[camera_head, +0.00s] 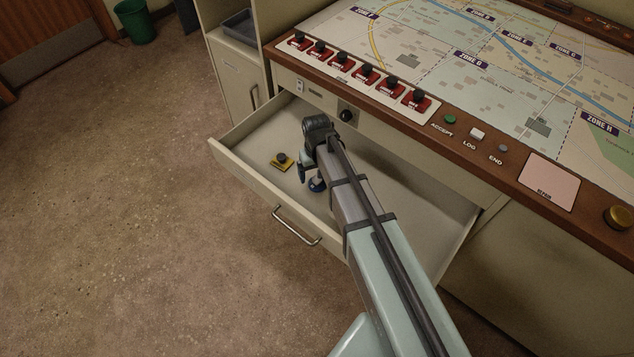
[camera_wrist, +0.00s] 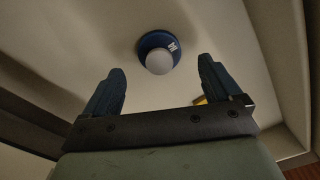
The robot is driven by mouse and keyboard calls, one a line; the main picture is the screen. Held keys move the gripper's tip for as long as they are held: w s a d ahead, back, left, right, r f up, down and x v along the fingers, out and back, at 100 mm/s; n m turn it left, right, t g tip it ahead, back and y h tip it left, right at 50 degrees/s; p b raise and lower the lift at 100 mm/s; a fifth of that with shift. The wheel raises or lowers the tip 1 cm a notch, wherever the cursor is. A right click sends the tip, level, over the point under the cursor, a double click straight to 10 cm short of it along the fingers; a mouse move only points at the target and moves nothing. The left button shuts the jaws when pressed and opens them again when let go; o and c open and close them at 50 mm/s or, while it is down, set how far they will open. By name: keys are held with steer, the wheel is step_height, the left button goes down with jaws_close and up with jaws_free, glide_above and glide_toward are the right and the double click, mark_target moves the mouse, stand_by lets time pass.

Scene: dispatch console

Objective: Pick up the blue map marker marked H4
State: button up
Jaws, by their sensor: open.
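The blue map marker (camera_wrist: 148,42) is a round blue disc with a grey knob, on the drawer floor. Pale lettering shows on its rim, but I cannot read it as H4. In the head view the blue marker (camera_head: 317,186) is partly hidden by my arm. My gripper (camera_wrist: 161,66) is open and empty. In the wrist view the marker lies beyond the fingertips, about midway between them, apart from both fingers. In the head view my gripper (camera_head: 311,172) is inside the drawer, above the marker.
The open drawer (camera_head: 245,181) has raised walls around it and a handle (camera_head: 297,226) in front. A yellow marker (camera_head: 282,162) with a dark knob lies left of the blue one. The console edge (camera_head: 470,153), with red switches and buttons, overhangs the drawer's back.

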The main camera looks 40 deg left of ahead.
mark_target(317, 182)
steer(key=shift+d+f, duration=0.1)
steer(key=shift+f, duration=1.85)
steer(key=shift+c, duration=0.2)
steer(key=c, duration=1.1)
